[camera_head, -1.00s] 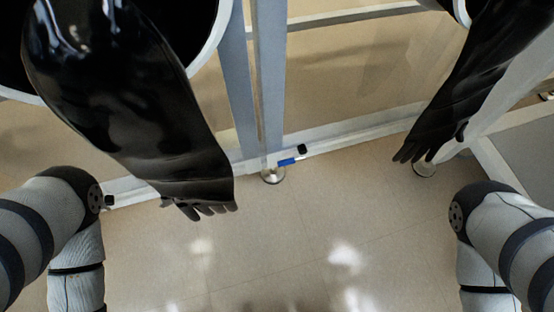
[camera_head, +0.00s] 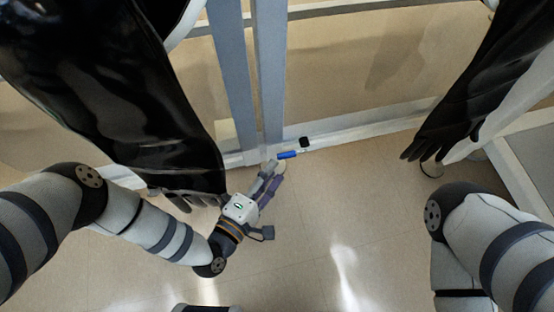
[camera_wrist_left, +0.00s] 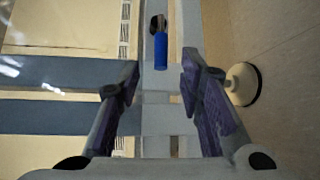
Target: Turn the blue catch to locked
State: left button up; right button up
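The blue catch (camera_head: 287,155) is a small blue handle with a black knob (camera_head: 305,142), low on the pale frame rail in the head view. In the left wrist view the blue catch (camera_wrist_left: 161,50) stands lengthwise just beyond and between the fingertips. My left gripper (camera_head: 272,172) is just in front of the catch, its fingers pointing at it. In the left wrist view my left gripper (camera_wrist_left: 160,72) has its fingers apart with nothing between them. The right gripper is outside the frames; only my right arm shows.
A black glove (camera_head: 110,100) hangs at the left, close above my left forearm. Another black glove (camera_head: 470,90) hangs at the right. Grey uprights (camera_head: 270,70) stand behind the catch. A round foot (camera_wrist_left: 243,84) is beside the right finger. The floor (camera_head: 320,230) in front is clear.

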aim_at(291, 154)
pick_arm(q)
jog(key=b+x, duration=0.1)
jog(key=x, duration=0.4)
jog(key=shift+c, duration=0.6)
grip_shut()
